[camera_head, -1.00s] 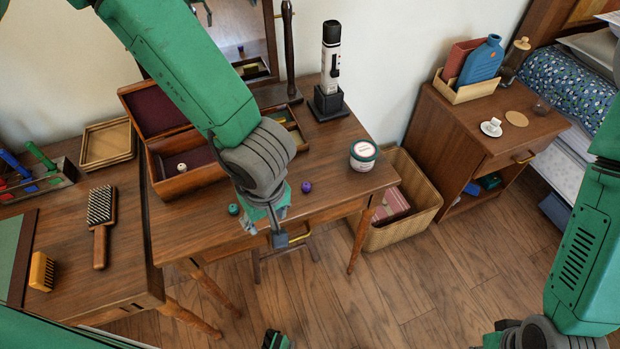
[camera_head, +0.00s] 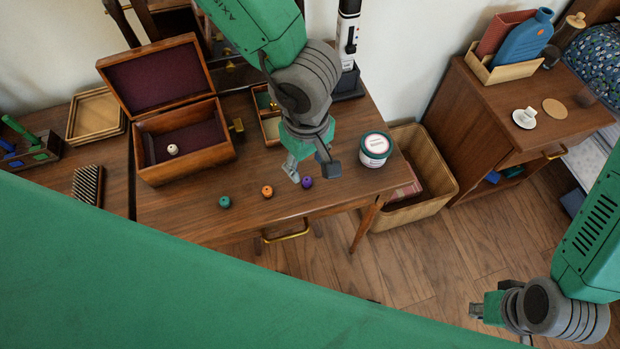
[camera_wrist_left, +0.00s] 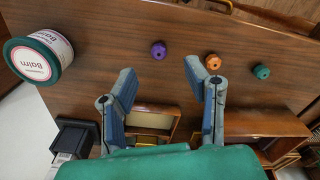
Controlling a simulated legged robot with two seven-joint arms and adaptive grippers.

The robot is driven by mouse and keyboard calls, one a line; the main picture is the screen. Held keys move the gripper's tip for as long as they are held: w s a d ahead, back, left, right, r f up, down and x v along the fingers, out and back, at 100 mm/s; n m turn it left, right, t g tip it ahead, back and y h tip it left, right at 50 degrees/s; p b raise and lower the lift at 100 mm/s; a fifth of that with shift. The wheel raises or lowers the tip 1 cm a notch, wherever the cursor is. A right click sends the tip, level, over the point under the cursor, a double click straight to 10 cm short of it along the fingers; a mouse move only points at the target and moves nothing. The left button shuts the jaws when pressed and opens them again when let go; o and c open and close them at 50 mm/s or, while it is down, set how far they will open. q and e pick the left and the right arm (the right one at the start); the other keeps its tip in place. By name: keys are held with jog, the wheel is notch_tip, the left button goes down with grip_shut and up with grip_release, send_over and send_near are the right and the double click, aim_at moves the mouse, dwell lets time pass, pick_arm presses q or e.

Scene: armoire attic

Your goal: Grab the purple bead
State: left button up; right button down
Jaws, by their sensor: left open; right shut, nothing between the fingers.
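The purple bead (camera_head: 307,183) lies on the wooden desk near its front edge, right of an orange bead (camera_head: 267,191) and a green bead (camera_head: 224,202). My left gripper (camera_head: 309,172) is open above the desk, just behind the purple bead. In the left wrist view the purple bead (camera_wrist_left: 158,50) shows beyond the open fingertips (camera_wrist_left: 161,72), roughly in line with the gap and not gripped. The orange bead (camera_wrist_left: 213,61) is near one fingertip there. My right gripper (camera_head: 476,311) is shut and empty, low at the right over the floor.
A balm jar (camera_head: 375,149) stands right of the purple bead. An open box (camera_head: 185,150) with a white bead (camera_head: 172,149) inside stands at the left. A small compartment tray (camera_head: 271,128) and a dark stand (camera_head: 348,85) are behind my left gripper.

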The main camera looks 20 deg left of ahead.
aim_at(305, 177)
pick_arm(q)
jog(key=shift+w+a+f, duration=0.1)
jog(key=shift+a+f, duration=0.15)
jog(key=shift+f, duration=0.5)
jog(key=shift+w+a+f, duration=0.1)
jog(key=shift+a+f, duration=0.1)
jog(key=shift+f, duration=0.55)
jog(key=f, duration=0.1)
jog(key=f+b, duration=0.1)
jog(key=f, duration=0.2)
jog(key=shift+w+d+f, duration=0.2)
jog(key=shift+w+f, duration=0.1)
jog(key=shift+f, duration=0.05)
jog(key=shift+a, duration=0.2)
jog(key=c, duration=0.8)
